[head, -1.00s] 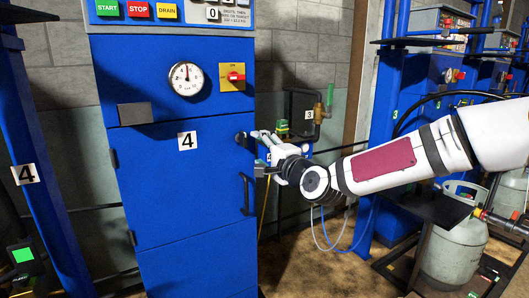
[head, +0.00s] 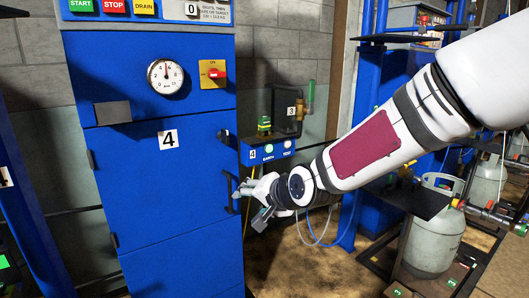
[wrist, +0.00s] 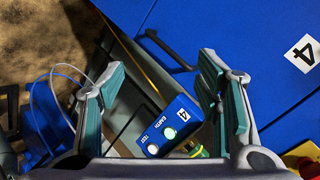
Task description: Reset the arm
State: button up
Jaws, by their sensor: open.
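My gripper (head: 258,200) is open and empty, in front of the lower right side of the blue cabinet (head: 155,215) in the head view. It is close to the cabinet's black door handle (head: 229,190); whether they touch I cannot tell. In the wrist view my gripper (wrist: 165,100) shows two fingers with teal pads spread wide, with nothing between the pads. Beyond them are a blue earth/test box (wrist: 168,126) with two lit buttons and the blue cabinet (wrist: 245,50) marked 4.
The cabinet front carries a round gauge (head: 165,76) and a red-and-yellow switch (head: 214,74). The earth/test box (head: 268,150) is on the wall behind my gripper. A grey gas cylinder (head: 435,235) stands at the right by a black shelf (head: 405,198). Open floor (head: 310,265) lies below my gripper.

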jog(key=s+d+r+n+g+h, duration=0.1)
jog(key=s+d+n+g+h, duration=0.45)
jog(key=s+d, duration=1.3)
jog(key=s+d+r+g, duration=0.1)
jog(key=s+d+g, duration=0.1)
jog(key=s, duration=1)
jog(key=s+d+r+g, duration=0.1)
jog(key=s, duration=1.2)
notch_tip(320, 180, up, 26)
jog(key=t+p, duration=0.3)
jog(key=p, duration=2.1)
jog(key=shift+w+d+m+h+p, duration=0.35)
jog(key=shift+w+m, duration=0.1)
jog(key=shift+f+t, duration=0.1)
jog(key=shift+t, duration=0.15)
